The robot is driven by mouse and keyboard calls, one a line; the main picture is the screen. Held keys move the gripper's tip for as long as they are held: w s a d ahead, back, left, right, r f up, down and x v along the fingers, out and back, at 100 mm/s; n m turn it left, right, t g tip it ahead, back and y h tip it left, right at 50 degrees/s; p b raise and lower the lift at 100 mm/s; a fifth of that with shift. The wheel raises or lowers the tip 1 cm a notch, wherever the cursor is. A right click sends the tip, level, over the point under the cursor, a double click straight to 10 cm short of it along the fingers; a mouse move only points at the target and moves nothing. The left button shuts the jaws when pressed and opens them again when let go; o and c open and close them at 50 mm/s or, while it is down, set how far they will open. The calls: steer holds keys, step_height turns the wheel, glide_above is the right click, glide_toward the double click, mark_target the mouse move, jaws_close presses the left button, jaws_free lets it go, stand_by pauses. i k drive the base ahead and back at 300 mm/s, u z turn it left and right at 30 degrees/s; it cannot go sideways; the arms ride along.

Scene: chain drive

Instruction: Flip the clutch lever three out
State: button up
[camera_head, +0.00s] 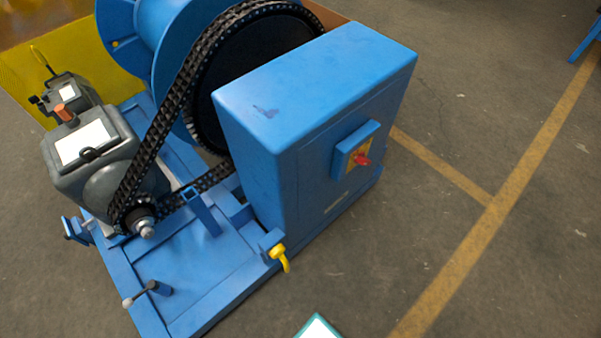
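A short dark lever with a pale round knob (141,294) sits at the front left of the blue base frame, its knob pointing left. A yellow hooked handle (279,254) sticks out from a small blue bracket at the base's front right, below the cabinet, and its tip hangs down. I cannot tell which of these is the clutch lever, and no number shows on either. My gripper is not in view.
A blue cabinet (300,90) with a red switch (362,160) stands on the base. A black chain (165,125) runs from the large wheel to a small sprocket beside the grey motor (95,150). Concrete floor (500,100) with yellow lines is clear on the right.

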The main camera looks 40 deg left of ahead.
mark_target(284, 263)
steer(key=u, duration=0.45)
steer(key=k, duration=1.05)
steer(key=u, duration=0.65)
steer(key=i, duration=0.75)
steer(key=u, duration=0.25)
steer(key=k, duration=1.35)
steer(key=u, duration=0.3)
steer(key=i, duration=0.4)
steer(key=u, duration=0.7)
steer(key=i, duration=0.85)
steer(key=z, duration=0.25)
